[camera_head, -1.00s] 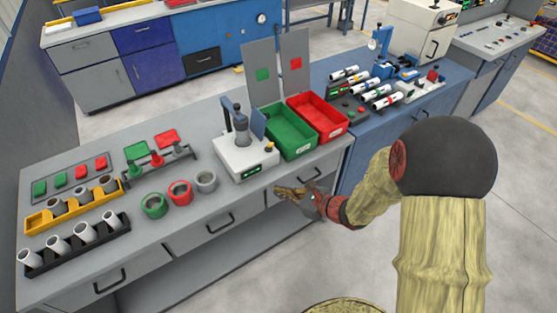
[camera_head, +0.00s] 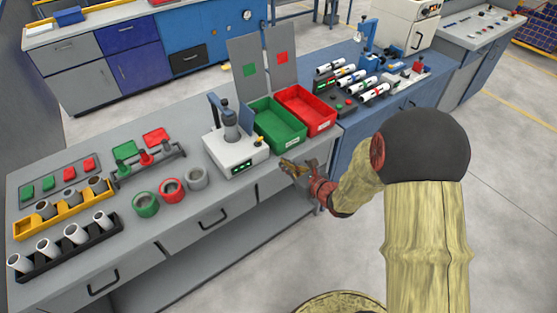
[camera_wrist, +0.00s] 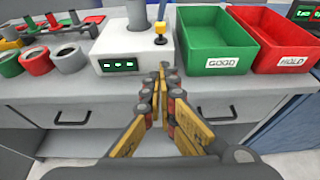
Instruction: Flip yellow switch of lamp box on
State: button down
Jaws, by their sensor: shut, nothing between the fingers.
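The lamp box is a white box (camera_head: 222,158) on the grey bench, with a grey cylinder on top and a small green-lit display on its front. It also shows in the wrist view (camera_wrist: 110,50). The yellow switch (camera_wrist: 160,29) stands on a short stem at the box's right front corner; in the head view it is a small yellow spot (camera_head: 260,140). My gripper (camera_head: 287,164) is shut and empty, in front of the bench edge, to the right of the box. In the wrist view its fingertips (camera_wrist: 164,70) lie together, below the switch and apart from it.
A green bin (camera_head: 280,125) marked GOOD and a red bin (camera_head: 306,111) marked HOLD stand right of the box. Green, red and grey rings (camera_head: 172,190) stand to its left. Drawer handles (camera_head: 212,218) stick out from the bench front.

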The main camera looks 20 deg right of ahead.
jog(key=b, duration=0.2)
send_near(258, 144)
notch_tip(258, 144, down, 3)
jog(key=shift+w+a+r+b, duration=0.2)
jog(key=shift+w+b, duration=0.05)
jog(key=shift+w, duration=0.3)
jog(key=shift+w+a+r+b, duration=0.2)
jog(key=shift+w, duration=0.35)
jog(key=shift+w+a+r, duration=0.2)
jog(key=shift+w+r, duration=0.2)
jog(key=shift+w, duration=0.35)
jog(key=shift+r, duration=0.15)
jog(key=shift+w+d+r+g+p, duration=0.1)
jog(key=shift+r+g+p, duration=0.25)
jog(key=shift+p, duration=0.4)
jog(key=shift+f+g+p, duration=0.15)
jog(key=shift+g+p, duration=0.1)
jog(key=shift+p, duration=0.15)
